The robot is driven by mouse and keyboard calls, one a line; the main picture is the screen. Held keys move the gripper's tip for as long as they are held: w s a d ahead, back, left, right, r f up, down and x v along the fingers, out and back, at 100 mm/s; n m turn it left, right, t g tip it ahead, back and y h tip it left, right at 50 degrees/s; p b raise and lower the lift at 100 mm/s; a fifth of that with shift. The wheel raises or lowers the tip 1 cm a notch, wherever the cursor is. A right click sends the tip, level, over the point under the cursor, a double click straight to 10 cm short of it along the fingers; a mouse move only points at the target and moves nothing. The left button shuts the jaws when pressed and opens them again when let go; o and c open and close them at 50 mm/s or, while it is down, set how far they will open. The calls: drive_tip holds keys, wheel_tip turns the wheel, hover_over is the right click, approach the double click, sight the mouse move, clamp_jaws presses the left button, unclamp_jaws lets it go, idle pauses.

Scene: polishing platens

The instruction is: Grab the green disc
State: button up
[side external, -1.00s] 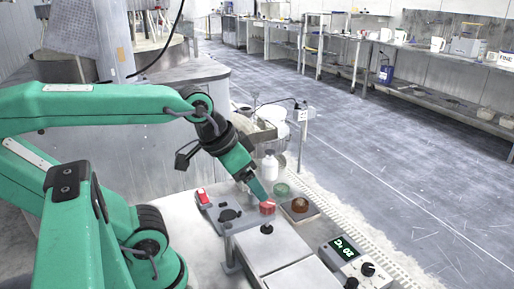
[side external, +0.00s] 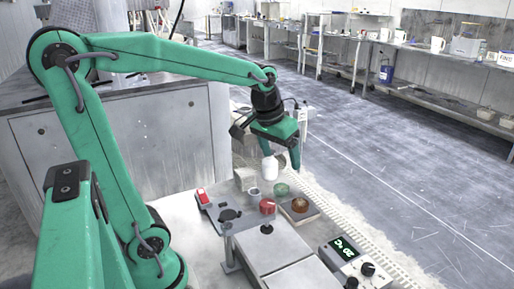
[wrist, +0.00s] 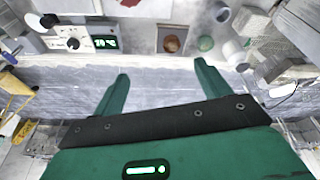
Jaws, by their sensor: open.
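The green disc (side external: 281,189) lies on the bench between the white bottle and the brown disc. It also shows in the wrist view (wrist: 205,43), above the right fingertip in the picture. My gripper (side external: 288,163) is raised above and beyond the disc, beside the bottle in the picture. In the wrist view its two green fingers (wrist: 161,70) are spread wide with nothing between them. No contact with the disc shows.
The red disc (side external: 267,207) stands in front of the green one. The brown disc (side external: 300,205) sits on a square plate to the right. The white bottle (side external: 269,169) and a small grey cup (side external: 254,192) stand close by. A control box (side external: 342,250) is at the front right.

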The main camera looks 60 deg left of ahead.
drive_tip(key=w+a+f+n+g, duration=0.25)
drive_tip(key=w+a+f, duration=0.25)
drive_tip(key=w+a, duration=0.25)
drive_tip(key=n, duration=0.3)
approach(281, 188)
drive_tip(key=shift+w+g+h, duration=0.3)
drive_tip(key=shift+w+g, duration=0.15)
drive_tip(key=shift+w, duration=0.05)
drive_tip(key=shift+w+a+f, duration=0.1)
drive_tip(key=shift+a+f, duration=0.25)
drive_tip(key=shift+f, duration=0.1)
drive_tip(key=shift+f, duration=1.2)
drive_tip(key=shift+f, duration=0.1)
drive_tip(key=shift+f, duration=2.5)
